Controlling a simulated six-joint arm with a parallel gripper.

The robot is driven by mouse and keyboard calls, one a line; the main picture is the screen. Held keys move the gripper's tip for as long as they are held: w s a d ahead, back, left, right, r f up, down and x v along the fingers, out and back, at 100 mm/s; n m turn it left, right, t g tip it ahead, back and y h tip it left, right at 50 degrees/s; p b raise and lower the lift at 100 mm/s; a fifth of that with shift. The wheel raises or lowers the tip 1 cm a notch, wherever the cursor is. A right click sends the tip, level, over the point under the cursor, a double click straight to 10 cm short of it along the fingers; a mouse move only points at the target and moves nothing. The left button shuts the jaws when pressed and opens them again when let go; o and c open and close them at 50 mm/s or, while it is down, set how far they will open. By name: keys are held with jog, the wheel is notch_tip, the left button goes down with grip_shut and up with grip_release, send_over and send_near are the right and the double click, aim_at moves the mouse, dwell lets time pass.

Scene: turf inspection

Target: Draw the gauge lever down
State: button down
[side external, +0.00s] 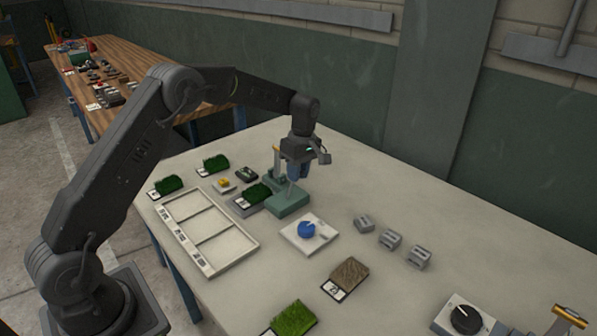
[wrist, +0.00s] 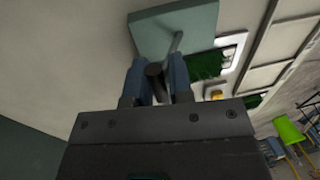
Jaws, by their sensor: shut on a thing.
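The gauge has a teal base (side external: 288,203) standing on the table behind the blue dial plate; the base also shows at the top of the wrist view (wrist: 165,27). In the wrist view its grey lever (wrist: 175,43) runs to a dark round grip (wrist: 154,71). My gripper (side external: 297,174) is above the base, with its blue fingers pointing down. In the wrist view my gripper (wrist: 157,72) is shut on the lever's grip, one finger on each side. Part of the lever is hidden by the fingers.
Turf samples (side external: 215,163) lie around the gauge. An empty white divided tray (side external: 248,243) is in front left. A blue dial (side external: 306,230) sits on a white plate close in front, and several grey blocks (side external: 390,239) stand to the right. Bare table lies behind them.

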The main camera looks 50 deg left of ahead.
jog(key=shift+s+r+t, duration=0.45)
jog(key=shift+s+t, duration=0.1)
jog(key=shift+t, duration=0.45)
jog(key=shift+s+r+t, duration=0.2)
jog(key=shift+s+t, duration=0.7)
jog(key=shift+t, duration=0.3)
jog(key=shift+s+f, duration=0.15)
jog(key=shift+s, duration=1)
jog(key=shift+s+f, duration=0.2)
jog(key=shift+s, duration=0.3)
jog(key=c, duration=1.1)
grip_release()
jog(key=v, duration=1.3)
jog(key=shift+r, duration=0.4)
